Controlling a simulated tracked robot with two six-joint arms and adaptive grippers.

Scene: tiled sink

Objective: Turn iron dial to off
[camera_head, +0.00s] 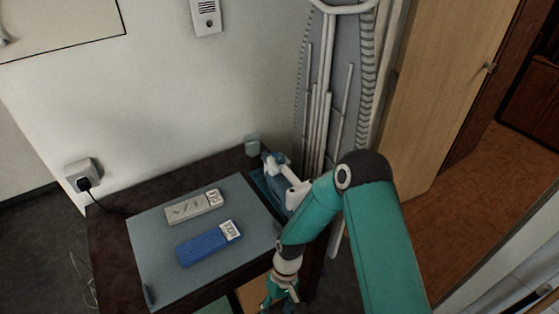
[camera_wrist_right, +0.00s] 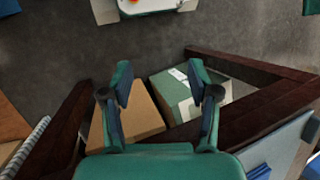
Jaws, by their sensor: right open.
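A white and blue iron (camera_head: 288,185) stands at the back right corner of the dark table, partly hidden behind my right arm. Its dial cannot be made out. My right gripper (camera_head: 281,290) is near the table's right front side, nearer to the camera than the iron and apart from it. In the wrist view my right gripper (camera_wrist_right: 160,85) is open and empty, its fingers spread over the boxes under the table. The iron cannot be made out in that view. My left gripper is not in view.
A grey mat (camera_head: 150,235) on the table holds a blue folded cloth (camera_head: 205,246) and a beige one (camera_head: 190,209). An ironing board (camera_head: 345,70) leans against the wall behind the iron. A brown box (camera_wrist_right: 135,105) and a green box (camera_wrist_right: 175,95) sit below the table frame.

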